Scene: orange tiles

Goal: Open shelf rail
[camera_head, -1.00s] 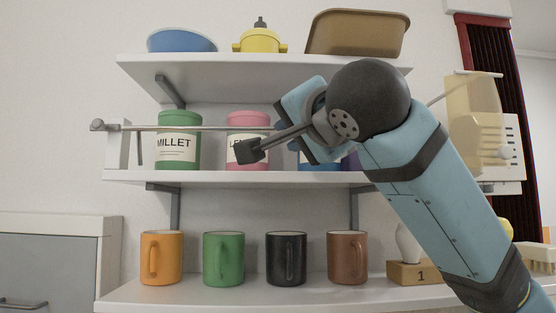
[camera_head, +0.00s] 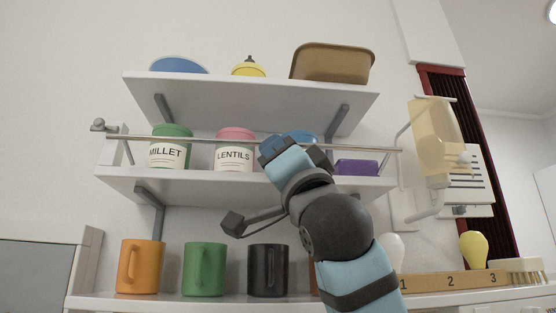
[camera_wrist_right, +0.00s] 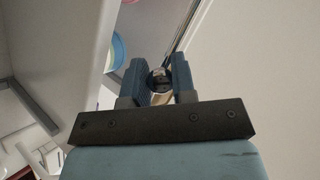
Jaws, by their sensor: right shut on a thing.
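The shelf rail (camera_head: 350,148) is a thin metal bar across the front of the middle shelf (camera_head: 225,184). It passes in front of the millet jar (camera_head: 170,152), the pink-lidded lentils jar (camera_head: 234,157) and a blue-lidded jar (camera_head: 298,137). My right gripper (camera_head: 274,146) is at the rail, right of the lentils jar. In the right wrist view the blue fingers (camera_wrist_right: 161,78) are closed on the rail, with a round metallic piece showing between them. The exact contact is partly hidden in the head view. My left gripper is not in view.
The top shelf (camera_head: 240,97) hangs above and holds a blue bowl, a yellow pot and a brown basin (camera_head: 332,64). Mugs, including a green mug (camera_head: 204,269), stand on the lower shelf. A purple box (camera_head: 357,167) sits behind the rail at right.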

